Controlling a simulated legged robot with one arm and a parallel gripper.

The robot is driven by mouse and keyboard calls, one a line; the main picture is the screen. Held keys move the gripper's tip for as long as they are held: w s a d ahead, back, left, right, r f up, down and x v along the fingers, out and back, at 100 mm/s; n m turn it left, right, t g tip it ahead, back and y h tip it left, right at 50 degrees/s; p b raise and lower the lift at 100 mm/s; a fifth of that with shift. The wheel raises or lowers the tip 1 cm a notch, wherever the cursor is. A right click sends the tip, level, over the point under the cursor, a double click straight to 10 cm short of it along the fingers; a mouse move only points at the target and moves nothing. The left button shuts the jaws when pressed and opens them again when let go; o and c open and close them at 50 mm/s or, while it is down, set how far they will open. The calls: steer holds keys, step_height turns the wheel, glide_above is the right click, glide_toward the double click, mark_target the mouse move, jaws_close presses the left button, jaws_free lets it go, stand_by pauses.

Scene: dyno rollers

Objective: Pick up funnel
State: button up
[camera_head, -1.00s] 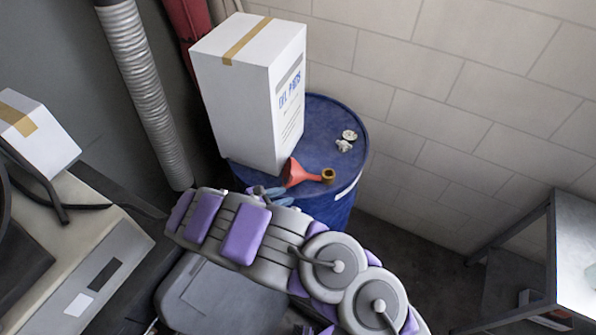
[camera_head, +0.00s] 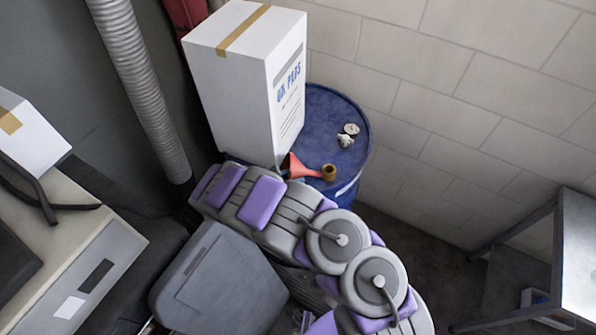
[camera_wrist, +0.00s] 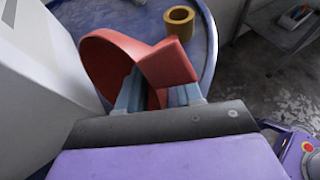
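The red funnel (camera_head: 298,167) lies on top of the blue drum (camera_head: 318,112), just right of the white box's lower corner. In the wrist view the funnel (camera_wrist: 106,59) is large and close, its wide mouth to the left and a narrower red part to the right. My gripper (camera_wrist: 160,88) is at the funnel, its two blue-grey fingers apart with red funnel surface between and beyond them. Part of the fingertips is hidden by the funnel, and I cannot tell whether they touch it. In the head view my arm hides the gripper.
The tall white box (camera_head: 235,95) stands on the drum close to the funnel's left. A brass ring (camera_head: 329,172) lies by the funnel, with small pale parts (camera_head: 346,138) farther back. A block wall is behind the drum; a metal table (camera_head: 578,250) stands at right.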

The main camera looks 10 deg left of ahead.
steer(key=shift+w, duration=0.1)
jaws_close()
stand_by(0.6)
